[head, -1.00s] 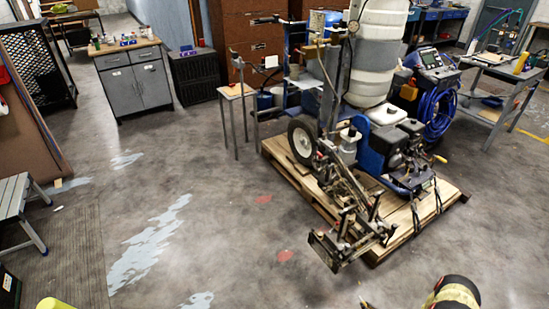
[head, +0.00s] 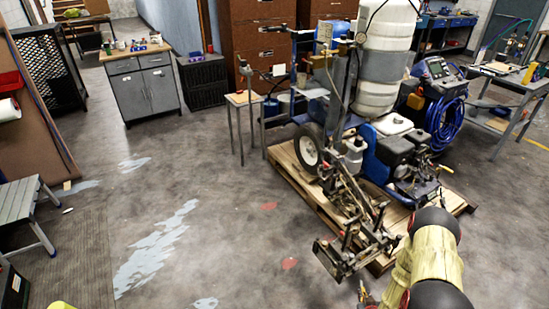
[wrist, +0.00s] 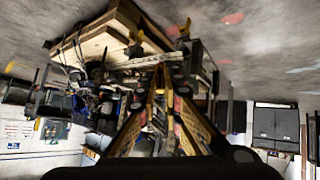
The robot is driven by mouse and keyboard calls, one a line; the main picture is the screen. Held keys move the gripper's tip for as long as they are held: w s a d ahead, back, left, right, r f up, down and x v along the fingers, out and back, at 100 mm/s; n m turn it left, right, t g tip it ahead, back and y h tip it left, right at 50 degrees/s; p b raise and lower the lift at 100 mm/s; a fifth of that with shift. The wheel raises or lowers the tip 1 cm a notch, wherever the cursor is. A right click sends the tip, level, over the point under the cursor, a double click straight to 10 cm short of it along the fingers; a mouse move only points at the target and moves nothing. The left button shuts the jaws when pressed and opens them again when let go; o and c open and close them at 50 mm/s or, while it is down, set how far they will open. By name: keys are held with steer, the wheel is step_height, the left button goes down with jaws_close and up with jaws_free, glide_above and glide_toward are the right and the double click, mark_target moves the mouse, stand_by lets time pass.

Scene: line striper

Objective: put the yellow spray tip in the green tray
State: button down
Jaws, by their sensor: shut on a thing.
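My gripper (wrist: 165,80) shows in the wrist view with its two yellow-and-dark fingers converging near the middle. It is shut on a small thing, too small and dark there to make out. In the head view, my arm reaches in at the lower right, in front of the line striper (head: 390,155). The gripper is largely hidden there behind the arm and the frame's lower edge. I cannot make out the yellow spray tip for certain. I cannot make out the green tray; small coloured items (head: 137,46) stand on the grey cabinet (head: 142,88) at the upper left.
The line striper stands on a wooden pallet (head: 290,170) to the right of the middle. A small stool-like table (head: 243,98) stands behind it, a grey bench (head: 505,80) at the far right. A step stool (head: 20,205) is at the left. The floor between is clear.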

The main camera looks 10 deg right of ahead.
steer(key=w+a+r+n+y+p, duration=0.1)
steer(key=w+a+r+n+p, duration=0.1)
steer(key=a+r, duration=1)
steer(key=w+a+r+n+y+p, duration=0.1)
steer(key=w+a+r, duration=0.3)
steer(key=a+r, duration=0.8)
step_height(320, 180, up, 5)
steer(key=shift+w+f+n+t+y+p, duration=0.25)
steer(key=shift+n+y+p, duration=0.2)
steer(key=shift+y, duration=0.25)
